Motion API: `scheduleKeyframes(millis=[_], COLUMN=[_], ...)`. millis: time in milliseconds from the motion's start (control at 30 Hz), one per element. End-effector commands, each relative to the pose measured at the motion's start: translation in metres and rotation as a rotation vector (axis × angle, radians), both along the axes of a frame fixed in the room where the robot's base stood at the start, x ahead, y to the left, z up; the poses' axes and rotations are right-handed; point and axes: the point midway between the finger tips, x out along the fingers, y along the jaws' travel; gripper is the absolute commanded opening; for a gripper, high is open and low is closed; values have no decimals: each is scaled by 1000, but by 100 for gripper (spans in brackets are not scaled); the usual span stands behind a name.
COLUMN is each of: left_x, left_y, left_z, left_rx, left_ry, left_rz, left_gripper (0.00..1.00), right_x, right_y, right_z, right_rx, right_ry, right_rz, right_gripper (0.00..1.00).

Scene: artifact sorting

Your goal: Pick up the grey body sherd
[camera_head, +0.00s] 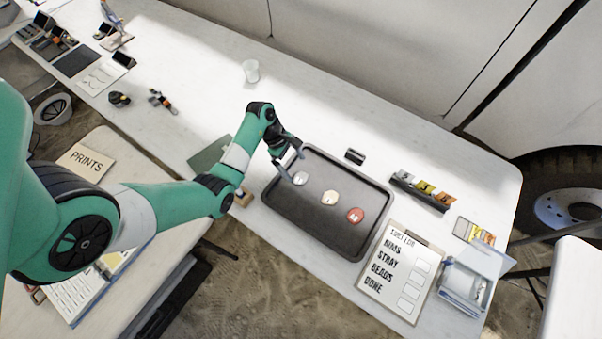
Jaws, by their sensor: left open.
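A dark tray (333,245) lies on the white table with three small pieces in a slanting row. The grey sherd (300,178) is the upper left one. A cream piece (330,198) is in the middle and a red piece (355,215) is at the lower right. My left gripper (292,166) is open over the tray's upper left part, with its fingers close to the grey sherd. I cannot tell whether they touch it. My right gripper is not in view.
A small dark block (355,156) and a holder with coloured cards (423,190) stand beyond the tray. A cup (251,71) stands farther back. The table between cup and tray is mostly clear.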

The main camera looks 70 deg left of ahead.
Motion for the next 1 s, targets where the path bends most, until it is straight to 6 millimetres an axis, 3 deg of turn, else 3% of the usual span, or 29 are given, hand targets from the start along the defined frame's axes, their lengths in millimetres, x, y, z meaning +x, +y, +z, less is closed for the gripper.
scheduleKeyframes(millis=[167, 467, 733, 1000], left_x=[1, 11, 13, 13], left_y=[-2, -15, -17, -16], left_z=[-6, -50, -51, -51], left_rx=[0, 0, 2, 2], left_ry=[0, 2, 0, 0], left_rz=[0, -2, -1, -1], left_gripper=[100, 100, 100, 53], right_x=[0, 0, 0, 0], right_y=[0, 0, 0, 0], right_z=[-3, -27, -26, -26], right_rx=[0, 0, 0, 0], right_ry=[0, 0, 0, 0], right_rz=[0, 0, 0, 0], right_gripper=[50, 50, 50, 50])
